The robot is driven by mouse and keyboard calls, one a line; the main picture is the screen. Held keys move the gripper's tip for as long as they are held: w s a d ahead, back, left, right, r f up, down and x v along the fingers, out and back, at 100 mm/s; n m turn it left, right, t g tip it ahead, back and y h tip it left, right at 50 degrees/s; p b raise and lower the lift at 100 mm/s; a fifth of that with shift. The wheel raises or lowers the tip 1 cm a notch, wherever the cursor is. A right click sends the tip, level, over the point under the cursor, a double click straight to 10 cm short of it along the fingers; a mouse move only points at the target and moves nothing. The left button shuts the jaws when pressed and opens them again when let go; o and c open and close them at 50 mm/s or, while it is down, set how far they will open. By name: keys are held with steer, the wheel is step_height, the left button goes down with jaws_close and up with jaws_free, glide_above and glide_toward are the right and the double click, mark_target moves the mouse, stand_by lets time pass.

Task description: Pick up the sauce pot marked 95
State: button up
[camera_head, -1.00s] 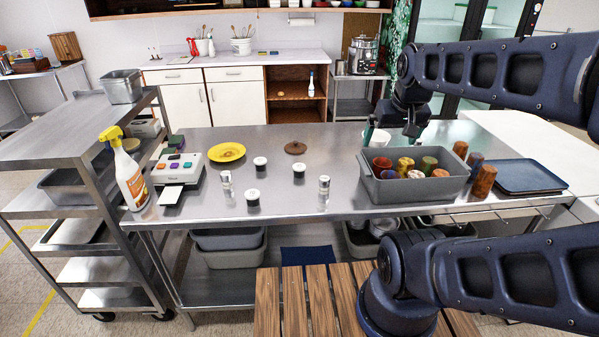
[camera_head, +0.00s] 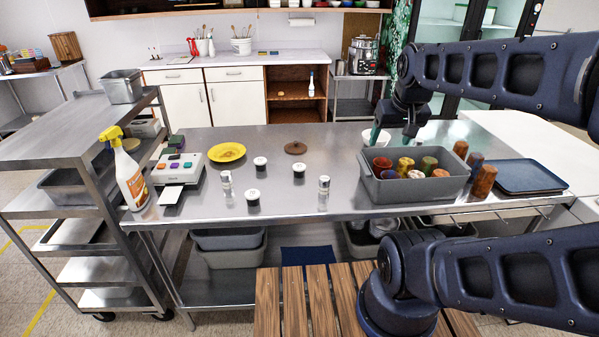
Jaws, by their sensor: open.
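Three small dark pots with white lids, which look like the sauce pots, stand upright on the steel table. One is at the back middle (camera_head: 260,164), one to its right (camera_head: 299,170), and one nearer the front (camera_head: 253,196). Their lid marks are too small to read, so I cannot tell which is 95. My gripper (camera_head: 391,139) is open and empty, pointing down over the back edge of the grey tub. It is well to the right of all three pots.
The grey tub (camera_head: 415,190) holds several coloured cups. Clear shakers (camera_head: 323,194) stand near the pots. A yellow plate (camera_head: 227,152), label machine (camera_head: 178,170) and spray bottle (camera_head: 127,172) are left; a dark tray (camera_head: 526,177) is right. The table's middle is mostly clear.

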steer(key=m+g, duration=0.5)
steer(key=m, duration=2)
glide_above(300, 166)
steer(key=s, duration=0.1)
step_height(300, 166, down, 21)
steer(key=shift+m, duration=0.3)
steer(key=f, duration=0.5)
steer(key=shift+a, duration=0.2)
steer(key=shift+w+d+f, duration=0.1)
steer(key=shift+w+f, duration=0.1)
steer(key=shift+f, duration=1.15)
steer(key=shift+w+d+f, duration=0.1)
steer(key=shift+w+f, duration=0.05)
steer(key=shift+f, duration=1.2)
steer(key=c, duration=1)
steer(key=shift+o, duration=0.2)
